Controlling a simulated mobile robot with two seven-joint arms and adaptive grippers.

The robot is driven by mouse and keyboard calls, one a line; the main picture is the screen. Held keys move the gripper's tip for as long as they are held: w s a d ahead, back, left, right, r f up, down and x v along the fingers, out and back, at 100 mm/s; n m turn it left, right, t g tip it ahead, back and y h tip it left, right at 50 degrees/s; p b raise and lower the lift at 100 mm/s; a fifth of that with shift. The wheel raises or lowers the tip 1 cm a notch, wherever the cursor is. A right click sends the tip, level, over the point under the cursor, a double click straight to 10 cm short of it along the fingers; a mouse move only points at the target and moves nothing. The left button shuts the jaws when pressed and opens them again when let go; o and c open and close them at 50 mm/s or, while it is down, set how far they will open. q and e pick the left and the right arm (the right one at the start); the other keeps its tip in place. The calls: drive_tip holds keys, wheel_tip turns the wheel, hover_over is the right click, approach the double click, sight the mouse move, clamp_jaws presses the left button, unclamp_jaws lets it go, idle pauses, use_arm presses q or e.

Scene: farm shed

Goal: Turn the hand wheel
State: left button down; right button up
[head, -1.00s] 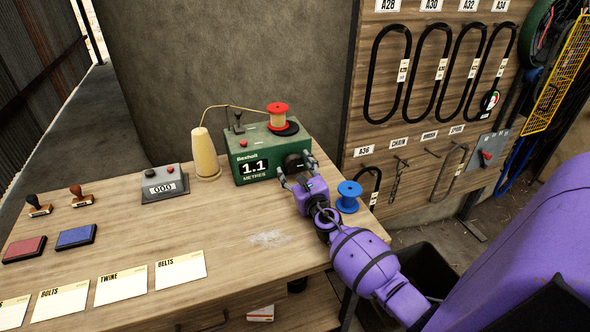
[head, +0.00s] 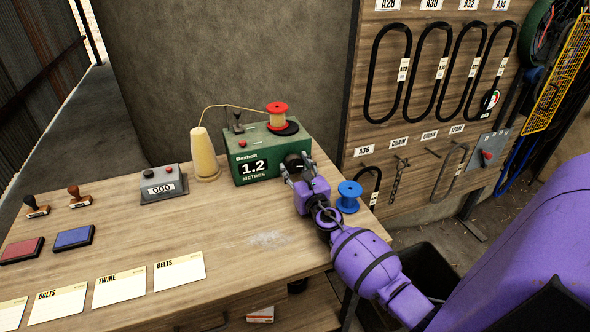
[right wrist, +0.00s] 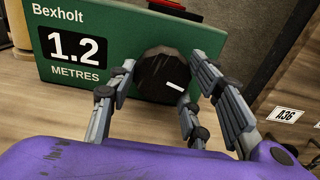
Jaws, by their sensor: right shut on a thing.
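The hand wheel is a dark round knob (right wrist: 160,74) with a white mark, on the front of a green Bexholt box (head: 276,148). The box's display reads 1.2 METRES. My right gripper (head: 291,168) is at the knob, with its fingers on either side of it in the right wrist view (right wrist: 163,82). It is shut on the knob. In the head view the fingers partly hide the knob (head: 294,161). A red spool (head: 277,115) with pale twine sits on top of the box. My left gripper is not in view.
A twine cone (head: 205,155) stands left of the box, its strand running up to a guide. A blue spool (head: 349,197) stands close beside my right gripper. A counter reading 000 (head: 162,187), stamps and ink pads lie further left. The middle of the bench (head: 215,225) is mostly clear.

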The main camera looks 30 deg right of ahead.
drive_tip(key=m, duration=0.2)
drive_tip(key=shift+a+m, duration=0.1)
drive_tip(key=shift+m, duration=0.3)
drive_tip(key=m+b, duration=0.1)
drive_tip(key=m, duration=0.1)
drive_tip(key=shift+m, duration=0.4)
drive_tip(key=m, duration=0.4)
drive_tip(key=shift+r, duration=0.1)
drive_tip(key=shift+r+m+b, duration=0.1)
drive_tip(key=shift+m+b, duration=0.2)
drive_tip(key=shift+m, duration=1.8)
drive_tip(key=o, duration=1.1)
